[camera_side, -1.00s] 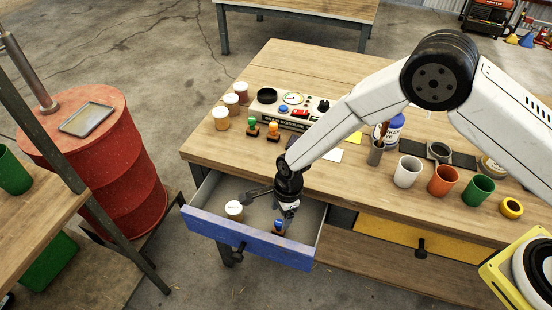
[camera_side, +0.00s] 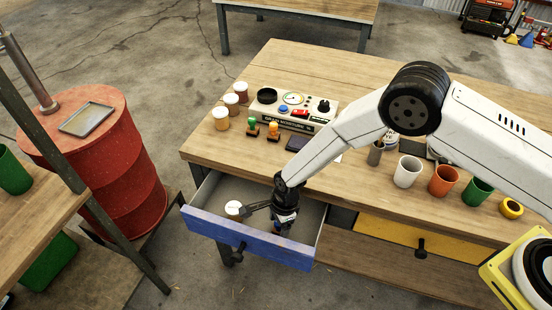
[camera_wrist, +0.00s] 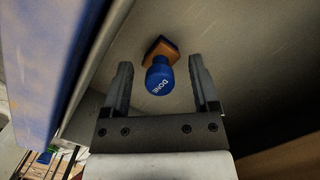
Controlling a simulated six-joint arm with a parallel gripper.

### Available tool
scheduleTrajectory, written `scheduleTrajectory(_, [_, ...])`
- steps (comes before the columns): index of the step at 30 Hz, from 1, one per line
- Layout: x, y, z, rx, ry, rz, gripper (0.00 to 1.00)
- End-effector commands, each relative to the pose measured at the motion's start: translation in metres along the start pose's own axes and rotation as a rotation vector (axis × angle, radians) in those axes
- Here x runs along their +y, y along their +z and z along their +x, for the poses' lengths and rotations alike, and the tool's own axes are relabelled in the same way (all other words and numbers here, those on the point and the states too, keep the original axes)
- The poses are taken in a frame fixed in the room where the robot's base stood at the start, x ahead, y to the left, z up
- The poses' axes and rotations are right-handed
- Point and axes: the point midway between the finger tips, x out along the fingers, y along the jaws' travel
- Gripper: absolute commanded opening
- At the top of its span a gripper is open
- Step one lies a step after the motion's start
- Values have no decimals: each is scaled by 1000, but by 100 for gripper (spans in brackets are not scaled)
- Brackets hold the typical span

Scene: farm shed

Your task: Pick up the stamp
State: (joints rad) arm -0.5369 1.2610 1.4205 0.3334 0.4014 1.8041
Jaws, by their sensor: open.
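A stamp (camera_wrist: 160,78) with a blue knob marked "DONE" and an orange-brown base shows in the wrist view, inside the open drawer. My gripper (camera_wrist: 160,82) has its two dark fingers apart, one on each side of the stamp's knob, with gaps visible. In the side view my gripper (camera_side: 286,222) reaches down into the blue-fronted drawer (camera_side: 245,240) and hides most of the stamp. Two more stamps, one with a green knob (camera_side: 252,124) and one with an orange knob (camera_side: 273,126), stand on the tabletop.
A white-lidded jar (camera_side: 233,208) is in the drawer, left of my gripper. The drawer front (camera_wrist: 58,75) rises close on the left in the wrist view. A control box (camera_side: 292,111), several jars and cups (camera_side: 407,171) stand on the workbench (camera_side: 330,185).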

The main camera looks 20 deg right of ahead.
Motion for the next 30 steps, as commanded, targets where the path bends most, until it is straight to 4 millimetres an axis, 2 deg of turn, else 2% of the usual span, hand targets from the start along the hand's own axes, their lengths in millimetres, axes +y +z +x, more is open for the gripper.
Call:
scheduleTrajectory(14, [0, 0, 0, 0, 0, 0, 77])
scheduleTrajectory(17, [0, 0, 0, 0, 0, 0, 48])
scheduleTrajectory(21, [0, 0, 0, 0, 0, 0, 4])
scheduleTrajectory(22, [0, 0, 0, 0, 0, 0, 0])
scheduleTrajectory(30, [0, 0, 0, 0, 0, 0, 0])
